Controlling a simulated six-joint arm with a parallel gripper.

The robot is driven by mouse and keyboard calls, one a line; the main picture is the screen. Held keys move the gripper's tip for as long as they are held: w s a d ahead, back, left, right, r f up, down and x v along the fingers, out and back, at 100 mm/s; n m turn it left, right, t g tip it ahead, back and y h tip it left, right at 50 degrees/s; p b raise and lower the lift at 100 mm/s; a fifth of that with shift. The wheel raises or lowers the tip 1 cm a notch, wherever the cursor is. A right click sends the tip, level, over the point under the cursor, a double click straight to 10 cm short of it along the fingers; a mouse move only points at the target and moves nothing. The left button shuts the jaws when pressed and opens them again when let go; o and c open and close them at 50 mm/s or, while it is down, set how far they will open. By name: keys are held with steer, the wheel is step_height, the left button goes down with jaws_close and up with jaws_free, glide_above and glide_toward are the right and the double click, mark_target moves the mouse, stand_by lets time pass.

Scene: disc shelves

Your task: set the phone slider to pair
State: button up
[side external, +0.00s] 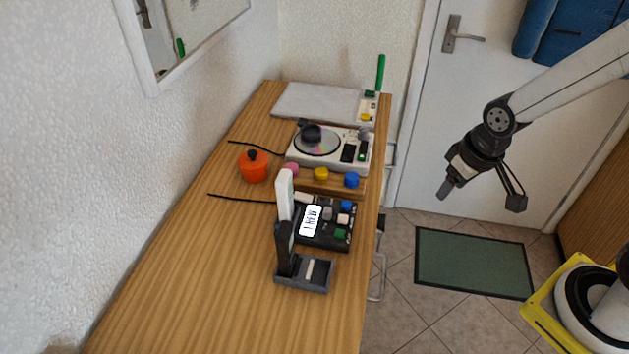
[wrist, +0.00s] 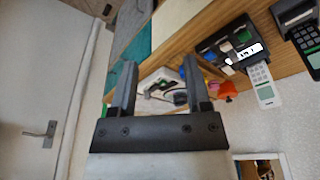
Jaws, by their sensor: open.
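A dark phone handset (side external: 284,247) stands upright in a dark grey base (side external: 316,284) at the near end of the desk. A pale bar (side external: 309,268) shows on that base; I cannot tell whether it is the slider, nor read its setting. In the wrist view, the dark handset (wrist: 305,40) with its keypad is at the top right, partly cut off by the frame edge. My gripper (side external: 446,189) hangs in the air right of the desk, well away from the phone. In the wrist view, its two fingers (wrist: 159,64) are apart with nothing held between them.
A white handset (side external: 285,194) stands by a black box (side external: 323,240) with coloured buttons and a label. Behind are a row of coloured knobs (side external: 321,174), a disc player (side external: 348,154), an orange pot (side external: 254,166) and a white board (side external: 317,101). The near desk top (side external: 200,290) is clear.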

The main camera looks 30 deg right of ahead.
steer(key=w+a+f+n+g, duration=0.1)
steer(key=w+a+n, duration=0.3)
steer(key=w+a, duration=0.45)
steer(key=n+g, duration=0.2)
steer(key=n, duration=0.3)
glide_above(328, 209)
step_height(328, 209, down, 4)
steer(key=shift+f, duration=0.1)
steer(key=shift+f, duration=0.15)
steer(key=shift+f, duration=3.75)
jaws_close()
